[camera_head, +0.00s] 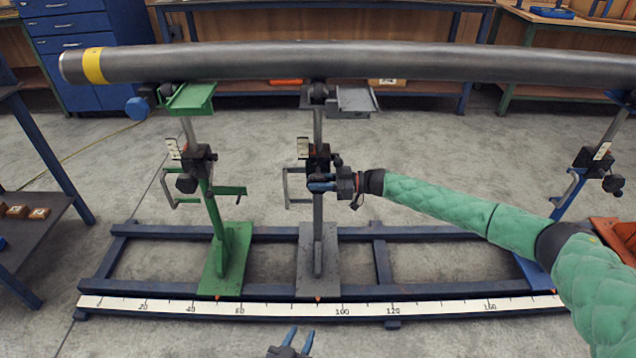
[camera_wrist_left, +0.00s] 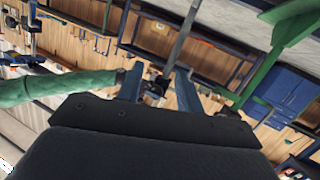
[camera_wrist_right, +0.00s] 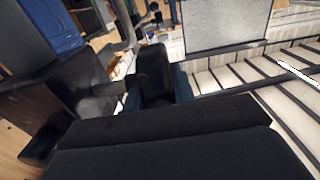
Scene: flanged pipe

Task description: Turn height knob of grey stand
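The grey stand (camera_head: 318,225) stands upright in the middle of the blue floor frame, with its grey top under the pipe (camera_head: 350,64). Its black clamp block (camera_head: 318,158) sits partway up the post. My right gripper (camera_head: 315,185) is at this block, its blue fingers in front of the height knob. In the right wrist view, the black height knob (camera_wrist_right: 154,75) fills the gap between the fingers, which appear shut on it. The head view hides most of the knob. My left gripper (camera_head: 301,333) is open and empty, low in front of the measuring scale.
A green stand (camera_head: 232,262) is to the left and a blue stand (camera_head: 567,197) to the right. A white scale (camera_head: 270,307) runs along the front of the floor frame (camera_head: 380,262). A dark table (camera_head: 30,230) is at the left edge. My right arm crosses the right side.

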